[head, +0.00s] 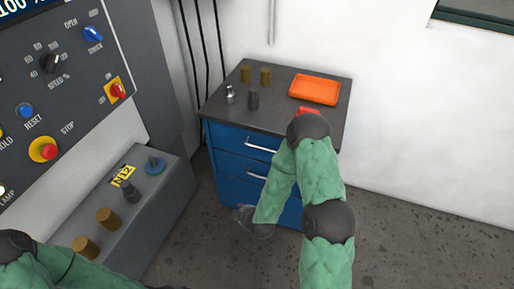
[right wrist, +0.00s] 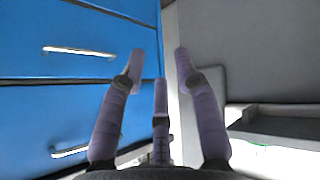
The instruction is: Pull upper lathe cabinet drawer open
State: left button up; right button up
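The blue lathe cabinet (head: 229,162) stands against the wall with a dark top. Its upper drawer handle (head: 262,147) is a silver bar, with a second drawer handle (head: 257,174) below it. The visible drawers look closed. My right arm hides the cabinet's right part. My right gripper (head: 250,222) is low in front of the cabinet, below both handles. In the right wrist view its fingers (right wrist: 159,62) are spread and empty, right of two handles (right wrist: 78,51) (right wrist: 70,152) and apart from them. My left arm shows at the lower left; its gripper is out of view.
An orange tray (head: 315,89), brass cylinders (head: 265,76) and small metal parts (head: 253,100) sit on the cabinet top. A grey machine ledge (head: 150,205) with loose parts lies to the left. The floor (head: 420,235) at right is clear.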

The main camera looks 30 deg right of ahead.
jog(key=w+d+r+n+t+h, duration=0.3)
jog(key=w+d+r, duration=0.2)
jog(key=d+r, duration=0.1)
jog(key=n+t+h, duration=0.3)
jog(key=n+h, duration=0.1)
send_near(262, 148)
jog(key=b+x, duration=0.2)
jog(key=x, duration=0.8)
jog(key=shift+w+d+f+b, duration=0.1)
jog(key=shift+w+b, duration=0.2)
jog(key=shift+b, duration=0.1)
grip_shut()
